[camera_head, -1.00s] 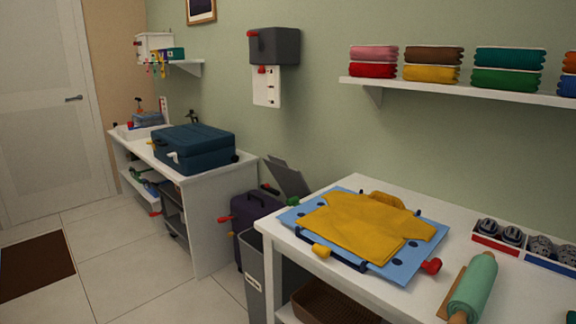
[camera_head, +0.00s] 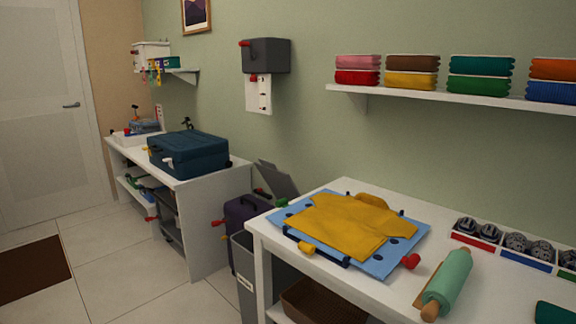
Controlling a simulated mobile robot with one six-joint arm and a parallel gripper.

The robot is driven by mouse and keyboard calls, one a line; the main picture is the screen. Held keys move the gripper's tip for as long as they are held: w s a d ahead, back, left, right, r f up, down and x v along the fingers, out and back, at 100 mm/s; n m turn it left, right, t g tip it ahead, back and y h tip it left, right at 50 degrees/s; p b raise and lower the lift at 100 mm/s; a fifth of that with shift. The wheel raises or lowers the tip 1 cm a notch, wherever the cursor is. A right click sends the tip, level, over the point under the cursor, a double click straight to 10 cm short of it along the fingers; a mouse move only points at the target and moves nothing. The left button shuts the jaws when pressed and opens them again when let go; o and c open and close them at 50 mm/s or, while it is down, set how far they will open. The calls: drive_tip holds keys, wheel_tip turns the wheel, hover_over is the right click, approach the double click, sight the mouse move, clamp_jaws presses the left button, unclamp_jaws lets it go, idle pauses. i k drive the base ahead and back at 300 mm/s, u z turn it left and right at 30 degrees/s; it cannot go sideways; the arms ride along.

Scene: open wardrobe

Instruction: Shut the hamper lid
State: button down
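The grey hamper (camera_head: 246,262) stands on the floor against the left end of the near white table, with a pale label on its front. Its grey lid (camera_head: 278,180) is up, tilted back toward the wall. A green knob (camera_head: 281,202) shows near the lid's lower edge, but I cannot tell what it is fixed to. The table corner hides part of the hamper, and its inside is not visible. My gripper is not in view.
A dark purple suitcase (camera_head: 245,212) stands close behind the hamper. The white table (camera_head: 350,290) holds a blue folding board (camera_head: 383,262) with a yellow shirt and a green rolling pin (camera_head: 450,280). Tiled floor (camera_head: 120,270) is open at left.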

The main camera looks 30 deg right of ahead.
sight(282, 185)
drive_tip(key=z, duration=0.05)
drive_tip(key=k, duration=0.3)
drive_tip(key=z, duration=0.3)
drive_tip(key=i, duration=1.1)
drive_tip(key=z, duration=0.3)
drive_tip(key=k, duration=0.1)
drive_tip(key=u, duration=1.45)
